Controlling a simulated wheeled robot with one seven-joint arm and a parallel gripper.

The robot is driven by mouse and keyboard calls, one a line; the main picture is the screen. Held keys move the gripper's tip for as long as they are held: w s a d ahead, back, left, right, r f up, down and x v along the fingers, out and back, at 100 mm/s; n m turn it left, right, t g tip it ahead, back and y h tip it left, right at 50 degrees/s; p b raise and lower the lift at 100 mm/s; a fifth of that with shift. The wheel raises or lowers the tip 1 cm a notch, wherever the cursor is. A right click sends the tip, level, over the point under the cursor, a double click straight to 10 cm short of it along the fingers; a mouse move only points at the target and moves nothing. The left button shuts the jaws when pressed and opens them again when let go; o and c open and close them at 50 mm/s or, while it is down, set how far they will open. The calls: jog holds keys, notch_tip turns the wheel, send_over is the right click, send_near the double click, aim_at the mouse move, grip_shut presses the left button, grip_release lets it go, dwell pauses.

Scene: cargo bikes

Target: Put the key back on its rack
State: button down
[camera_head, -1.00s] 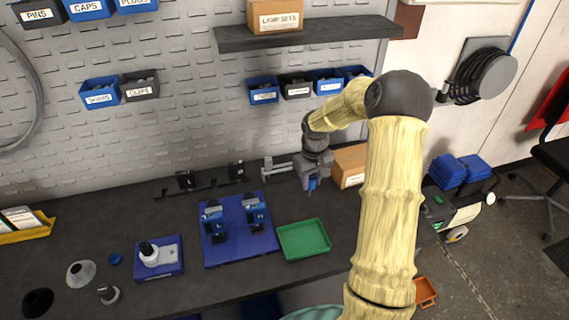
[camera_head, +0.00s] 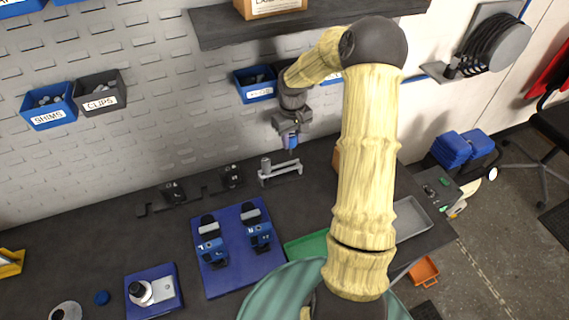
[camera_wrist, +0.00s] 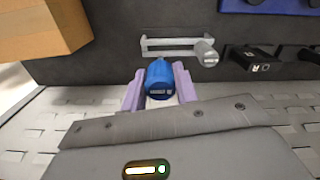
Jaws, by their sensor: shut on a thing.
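My gripper (camera_head: 291,146) is shut on a blue piece, which I take to be the key (camera_wrist: 159,78). It is held above the back of the dark bench, near the wall. In the wrist view a blue rounded end shows between my two pale purple fingers; the rest is hidden. A grey bar-shaped bracket (camera_head: 283,172) with a short upright cylinder (camera_head: 265,163) stands just below my gripper, apart from it. Left of it is a black rail (camera_head: 202,190) with two lettered black blocks. I cannot tell which of these is the rack.
A blue board (camera_head: 235,270) with two blue-and-black devices lies in front of the rail. A green tray (camera_head: 303,249) is partly behind my arm. A cardboard box (camera_wrist: 38,28) stands near my gripper. A shelf (camera_head: 300,27) and a blue bin (camera_head: 255,86) are above.

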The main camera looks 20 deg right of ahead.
jog(key=shift+w, duration=0.5)
jog(key=shift+s, duration=0.1)
notch_tip(320, 180, down, 6)
jog(key=p, duration=0.1)
jog(key=shift+f+p, duration=0.2)
jog(key=shift+p, duration=0.1)
notch_tip(320, 180, down, 3)
jog(key=shift+r+p, duration=0.1)
jog(key=shift+p, duration=0.35)
jog(key=shift+f, duration=0.4)
jog(key=shift+f+b, duration=0.35)
jog(key=shift+f, duration=0.1)
jog(key=c, duration=1.1)
grip_release()
